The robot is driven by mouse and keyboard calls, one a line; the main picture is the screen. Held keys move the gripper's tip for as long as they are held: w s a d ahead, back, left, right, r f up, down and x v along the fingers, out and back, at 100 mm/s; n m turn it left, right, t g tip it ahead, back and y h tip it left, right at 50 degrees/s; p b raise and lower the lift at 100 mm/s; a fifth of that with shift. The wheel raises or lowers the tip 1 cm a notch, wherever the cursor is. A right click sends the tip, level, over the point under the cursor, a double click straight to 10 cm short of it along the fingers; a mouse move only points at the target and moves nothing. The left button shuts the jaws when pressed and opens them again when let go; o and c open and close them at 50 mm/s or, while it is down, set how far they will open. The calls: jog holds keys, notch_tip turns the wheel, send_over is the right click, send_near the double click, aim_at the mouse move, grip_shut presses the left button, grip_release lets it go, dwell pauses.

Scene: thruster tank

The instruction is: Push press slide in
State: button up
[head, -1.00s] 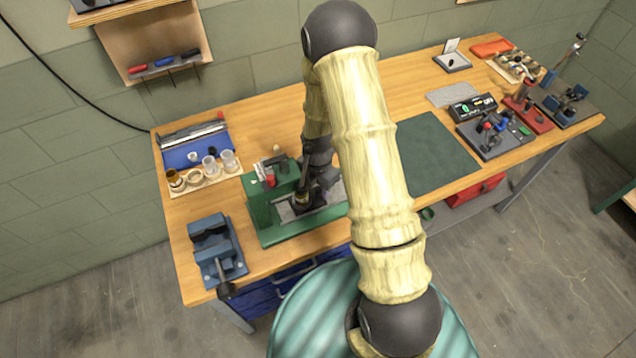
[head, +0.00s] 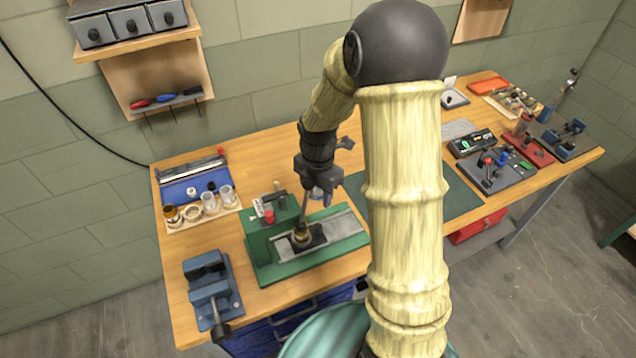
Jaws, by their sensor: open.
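The press is a green base (head: 285,274) with an upright green block (head: 262,243) at its left end, carrying a red knob (head: 268,216). A light grey track (head: 343,226) runs along the base to the right. The dark slide (head: 318,238) sits on the track close to the block, with a brass-coloured round part standing on it (head: 301,237). I cannot tell whether the slide touches the block.
A blue vise (head: 212,290) stands at the front left of the wooden bench. A holder with small cups (head: 203,206) and a blue tray (head: 190,186) lie behind it. A dark green mat (head: 462,199) right of the press is partly hidden by my arm. Several devices crowd the right end.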

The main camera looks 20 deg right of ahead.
jog(key=shift+r, duration=1.95)
jog(key=shift+m, duration=0.3)
jog(key=c, duration=0.9)
jog(key=m, duration=0.1)
jog(key=s+d+r+m, duration=0.1)
jog(key=m, duration=0.2)
jog(key=shift+s+d+r+m, duration=0.15)
jog(key=shift+s+d+m, duration=0.05)
jog(key=shift+d+m, duration=0.2)
jog(key=s+a+r+m+t, duration=0.1)
jog(key=s+m+t, duration=0.1)
jog(key=s+m, duration=0.9)
jog(key=m, duration=0.8)
jog(key=shift+a+r+m+t, duration=0.2)
jog(key=shift+r+m+t, duration=0.05)
jog(key=shift+m+t, duration=0.05)
jog(key=shift+d, duration=0.1)
